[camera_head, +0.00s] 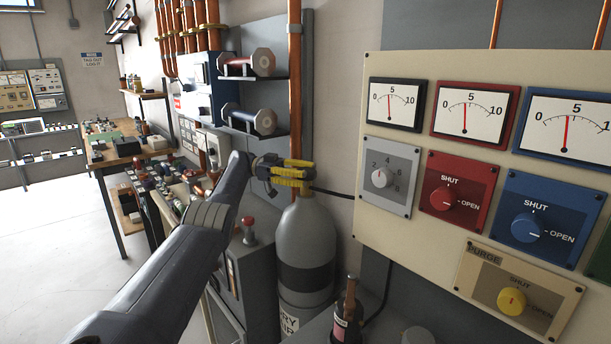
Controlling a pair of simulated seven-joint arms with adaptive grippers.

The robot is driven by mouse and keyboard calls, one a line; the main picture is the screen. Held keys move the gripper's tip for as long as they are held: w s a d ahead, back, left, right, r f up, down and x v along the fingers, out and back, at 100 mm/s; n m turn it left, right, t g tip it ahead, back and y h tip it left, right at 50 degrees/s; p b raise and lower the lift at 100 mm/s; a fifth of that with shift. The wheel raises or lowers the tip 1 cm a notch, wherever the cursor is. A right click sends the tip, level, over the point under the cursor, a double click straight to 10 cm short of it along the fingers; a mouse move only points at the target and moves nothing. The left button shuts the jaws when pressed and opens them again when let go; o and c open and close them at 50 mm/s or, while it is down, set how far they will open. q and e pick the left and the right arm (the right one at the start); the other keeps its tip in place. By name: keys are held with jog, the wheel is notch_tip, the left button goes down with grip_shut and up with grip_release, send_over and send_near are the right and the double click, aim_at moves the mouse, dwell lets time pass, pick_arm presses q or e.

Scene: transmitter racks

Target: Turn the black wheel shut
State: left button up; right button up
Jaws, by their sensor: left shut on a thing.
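My left gripper (297,174), with yellow fingers, is at the top of a grey gas cylinder (306,232) in the head view. It is shut on the black wheel at the cylinder's valve. The wheel is almost wholly hidden by the fingers, so its turn position cannot be told. The cylinder stands upright, with a dark band and a white label low on its front. My left arm reaches in from the lower left. My right gripper is not in view.
A cream panel (430,232) with gauges and coloured knobs is at the right. A dark bottle (347,315) stands in front of it. A grey cabinet with a red button (248,221) is left of the cylinder. Shelves with spools (250,64) and copper pipes are behind.

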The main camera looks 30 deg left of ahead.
aim_at(306, 170)
pick_arm(q)
jog(key=shift+d+f, duration=0.15)
jog(key=shift+f, duration=0.3)
jog(key=o, duration=0.8)
jog(key=shift+c, duration=0.2)
jog(key=o, duration=0.6)
jog(key=shift+r, duration=0.25)
jog(key=shift+c, duration=0.2)
jog(key=shift+r, duration=5.05)
jog(key=shift+f, duration=0.1)
